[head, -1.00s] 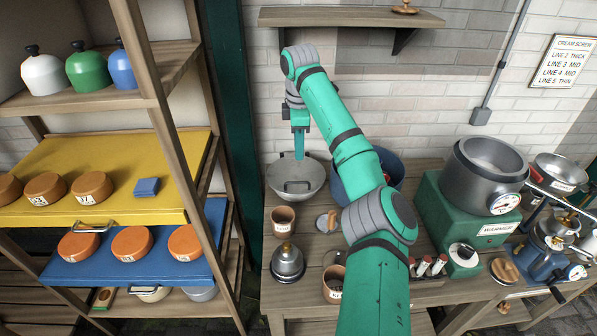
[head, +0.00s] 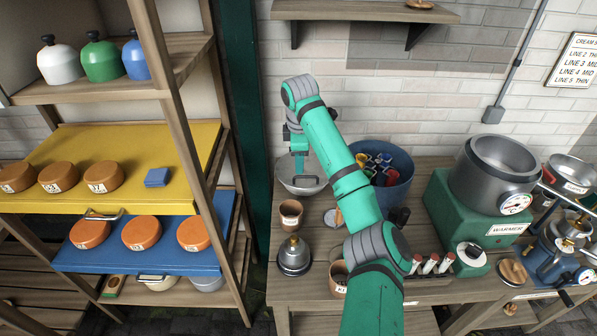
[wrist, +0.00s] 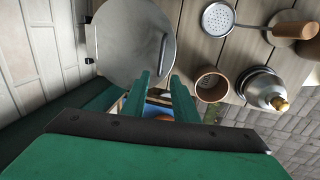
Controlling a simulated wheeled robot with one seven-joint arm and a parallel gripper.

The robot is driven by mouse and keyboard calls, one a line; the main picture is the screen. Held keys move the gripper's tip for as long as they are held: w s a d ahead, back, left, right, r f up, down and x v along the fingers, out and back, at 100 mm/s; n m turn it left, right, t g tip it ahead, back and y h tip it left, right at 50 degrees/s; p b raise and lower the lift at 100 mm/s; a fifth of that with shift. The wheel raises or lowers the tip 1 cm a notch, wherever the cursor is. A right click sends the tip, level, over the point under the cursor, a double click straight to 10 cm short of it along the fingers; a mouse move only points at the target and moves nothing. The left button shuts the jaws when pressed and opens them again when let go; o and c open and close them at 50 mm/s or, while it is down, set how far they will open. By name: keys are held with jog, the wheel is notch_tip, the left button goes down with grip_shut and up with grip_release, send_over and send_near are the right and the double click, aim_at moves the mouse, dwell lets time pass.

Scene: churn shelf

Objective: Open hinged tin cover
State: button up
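The grey metal tin (head: 315,183) stands at the back left of the wooden table, against the brick wall. In the wrist view its round, flat cover (wrist: 125,40) is shut, with a bar handle (wrist: 163,52) near the right edge and a dark hinge-like piece on the opposite, left edge. My gripper (head: 299,172) points down over the tin in the head view. In the wrist view its two green fingers (wrist: 164,86) are apart with nothing between them, close to the cover's lower right rim and the handle. Whether they touch the cover, I cannot tell.
A blue bucket (head: 400,190) of colourful items stands right of the tin. A brown cup (head: 291,213) and a metal bell-shaped weight (head: 294,258) stand in front. A skimmer (wrist: 218,18) lies nearby. A shelf rack (head: 190,130) is to the left; a wall shelf (head: 365,12) hangs above.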

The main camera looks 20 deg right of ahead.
send_over(299, 185)
jog(key=shift+f, duration=2.75)
grip_shut()
